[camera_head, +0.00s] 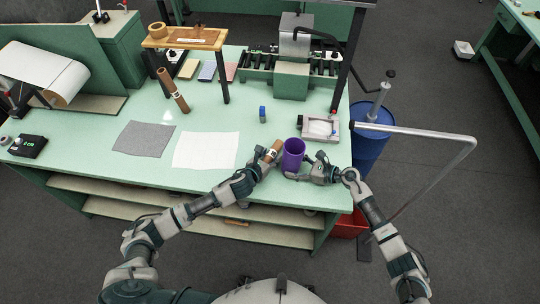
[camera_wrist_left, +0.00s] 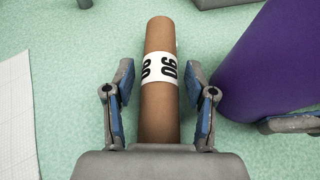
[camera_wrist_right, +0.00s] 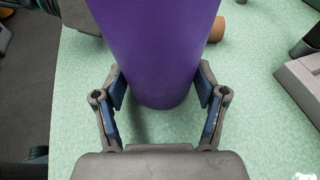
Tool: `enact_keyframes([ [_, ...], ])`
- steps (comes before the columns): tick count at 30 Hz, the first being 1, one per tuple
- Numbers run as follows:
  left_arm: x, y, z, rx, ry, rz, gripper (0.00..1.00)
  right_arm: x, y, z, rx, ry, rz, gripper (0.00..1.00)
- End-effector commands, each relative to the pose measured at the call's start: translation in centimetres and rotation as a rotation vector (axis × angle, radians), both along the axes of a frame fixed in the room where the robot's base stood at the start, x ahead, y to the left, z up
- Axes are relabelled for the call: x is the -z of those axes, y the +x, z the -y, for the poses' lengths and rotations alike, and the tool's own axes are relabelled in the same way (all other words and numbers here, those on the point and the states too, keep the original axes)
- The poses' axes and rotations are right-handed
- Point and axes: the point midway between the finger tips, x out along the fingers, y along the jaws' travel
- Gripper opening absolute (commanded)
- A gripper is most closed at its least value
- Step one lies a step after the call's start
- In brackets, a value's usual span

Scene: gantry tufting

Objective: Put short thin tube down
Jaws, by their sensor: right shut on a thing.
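The short thin tube is brown cardboard with a white "06" label (camera_wrist_left: 160,68). In the head view the tube (camera_head: 273,151) is at the table's front edge area, just left of the purple cup. My left gripper (camera_wrist_left: 160,90) is open around it, with a gap between each finger pad and the tube. The tube's near end is hidden behind the gripper's palm. My right gripper (camera_wrist_right: 160,90) is shut on the purple cup (camera_wrist_right: 155,45), a finger on each side. The cup (camera_head: 293,155) is upright. The tube's end (camera_wrist_right: 217,28) shows behind the cup in the right wrist view.
A white sheet (camera_head: 206,150) and a grey sheet (camera_head: 144,139) lie left of the tube. A longer brown tube (camera_head: 173,90) is farther back. A small blue object (camera_head: 263,114) and a grey tray (camera_head: 319,128) are beyond the cup. The green table (camera_head: 240,125) has free room between them.

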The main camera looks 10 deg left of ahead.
Motion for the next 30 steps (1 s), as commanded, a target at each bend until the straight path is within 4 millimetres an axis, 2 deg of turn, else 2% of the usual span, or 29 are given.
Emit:
enact_keyframes([
  [11, 0.1, -0.1, 0.1, 0.000, -0.002, -0.002, 0.60, 0.0, 0.0, 0.0, 0.000, 0.001, 0.000, 0.52],
  [14, -0.5, -1.3, -0.6, 0.002, 0.002, 0.001, 0.60, 0.0, 0.0, 0.0, 0.000, 0.001, 0.000, 0.52],
  [24, -2.9, -8.3, -2.5, 0.002, 0.003, 0.000, 0.60, 0.0, 0.0, 0.0, 0.000, 0.001, 0.000, 0.52],
  [29, -3.7, -10.1, -3.2, 0.002, 0.002, 0.000, 0.60, 0.0, 0.1, 0.0, 0.000, 0.001, 0.000, 0.52],
  [30, -3.8, -10.4, -3.4, 0.002, 0.002, 0.000, 0.65, 0.0, 0.1, 0.0, 0.000, 0.001, 0.000, 0.52],
])
